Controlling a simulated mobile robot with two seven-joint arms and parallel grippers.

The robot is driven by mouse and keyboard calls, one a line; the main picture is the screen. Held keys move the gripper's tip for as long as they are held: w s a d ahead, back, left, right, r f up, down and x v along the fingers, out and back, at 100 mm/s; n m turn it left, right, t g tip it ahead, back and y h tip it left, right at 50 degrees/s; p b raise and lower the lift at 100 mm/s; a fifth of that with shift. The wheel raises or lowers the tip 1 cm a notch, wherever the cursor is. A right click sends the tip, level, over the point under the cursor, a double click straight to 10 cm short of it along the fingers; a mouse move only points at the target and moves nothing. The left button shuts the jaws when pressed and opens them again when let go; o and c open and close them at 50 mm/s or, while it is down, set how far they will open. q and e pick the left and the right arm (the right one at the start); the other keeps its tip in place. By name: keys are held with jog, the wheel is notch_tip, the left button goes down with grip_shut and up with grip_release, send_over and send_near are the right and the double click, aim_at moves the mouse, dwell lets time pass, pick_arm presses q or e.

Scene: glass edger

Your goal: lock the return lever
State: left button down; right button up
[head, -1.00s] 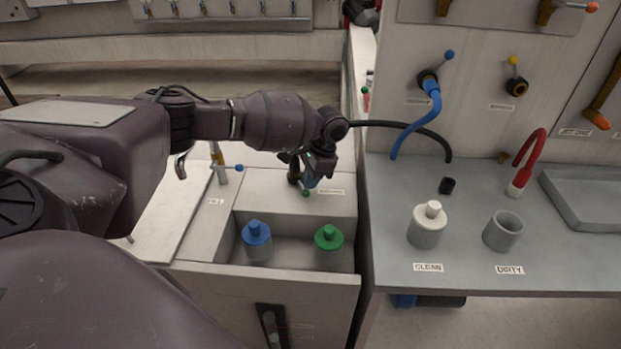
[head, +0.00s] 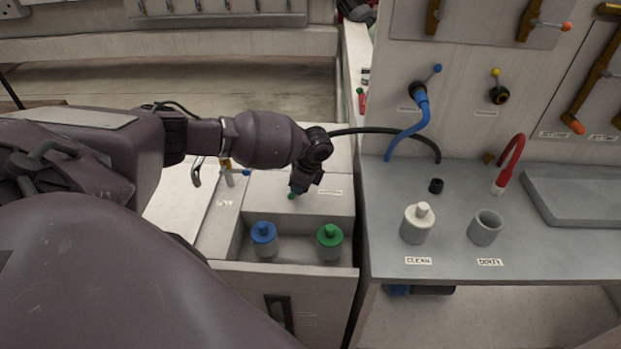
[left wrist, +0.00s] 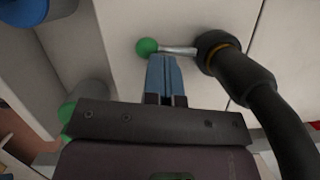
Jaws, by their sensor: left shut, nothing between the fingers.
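The return lever shows in the left wrist view as a green ball knob (left wrist: 147,47) on a short metal rod. The rod runs sideways into a black valve with an orange ring (left wrist: 215,48), which has a black hose on it. In the head view the green knob (head: 291,196) shows on the raised part of the tank, just below my left gripper (head: 297,189). The left gripper's blue fingers (left wrist: 164,62) are shut and empty, with their tips at the rod beside the knob; I cannot tell whether they touch. My right gripper is out of view.
A blue-capped bottle (head: 264,240) and a green-capped bottle (head: 329,242) stand in the tank recess in front. A lever with a blue knob (head: 246,172) is to the left. The grey bench (head: 460,270) on the right holds a clean bottle (head: 418,224) and a dirty cup (head: 485,228).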

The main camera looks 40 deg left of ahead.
pick_arm(q)
jog(key=shift+s+a+r+m+t+p, duration=0.15)
jog(key=shift+s+a+m+t+p, duration=0.2)
jog(key=shift+m+p, duration=0.35)
jog(key=shift+s+a+m+p, duration=0.3)
jog(key=shift+m+p, duration=0.2)
jog(key=shift+m, duration=0.4)
jog(key=shift+a+t, duration=0.15)
jog(key=shift+t, duration=0.1)
jog(key=shift+a+m, duration=0.1)
jog(key=shift+m, duration=0.3)
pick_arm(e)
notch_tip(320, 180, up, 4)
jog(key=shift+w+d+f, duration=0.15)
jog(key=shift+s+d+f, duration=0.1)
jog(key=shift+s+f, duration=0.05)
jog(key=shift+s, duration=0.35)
pick_arm(q)
jog(key=shift+p, duration=0.3)
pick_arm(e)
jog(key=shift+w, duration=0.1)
